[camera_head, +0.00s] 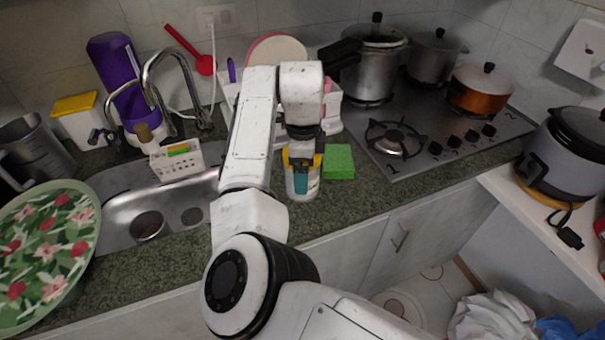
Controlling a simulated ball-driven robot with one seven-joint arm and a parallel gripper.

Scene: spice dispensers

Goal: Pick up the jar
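A small jar (302,187) with a white and teal body stands on the green countertop (350,200), near its front edge and right of the sink. My gripper (302,163), dark with yellow parts, points down at the jar's top and overlaps it in the view. The jar's upper part is hidden behind the gripper. I cannot tell whether the fingers are closed on it or only around it.
A green sponge block (339,161) lies close on the jar's right. The sink (150,200) is left, with a white caddy (178,160). The stove (430,125) with pots is right. A pink-rimmed plate (277,50) stands behind my arm. A floral tray (45,250) is far left.

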